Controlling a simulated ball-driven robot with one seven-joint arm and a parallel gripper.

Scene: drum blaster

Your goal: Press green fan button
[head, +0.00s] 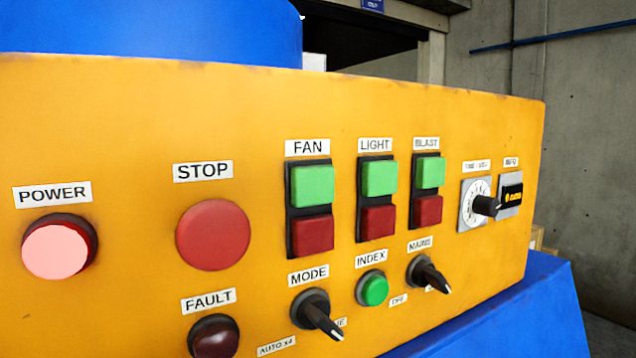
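The green fan button (312,185) is the upper half of a black-framed pair under the FAN label (307,147), near the middle of the head view. The red fan button (312,235) sits directly below it. Both are on a yellow control panel (130,130) seen at an angle, its right side farther away. Nothing covers the green button. My gripper is not in this view, so its place relative to the button does not show.
To the right are the LIGHT pair (379,178) and BLAST pair (430,171). Left are the red STOP button (213,235) and lit POWER button (58,249). Below, the MODE knob (316,312) and MAINS knob (428,273) stick out, with the green INDEX button (374,290) between.

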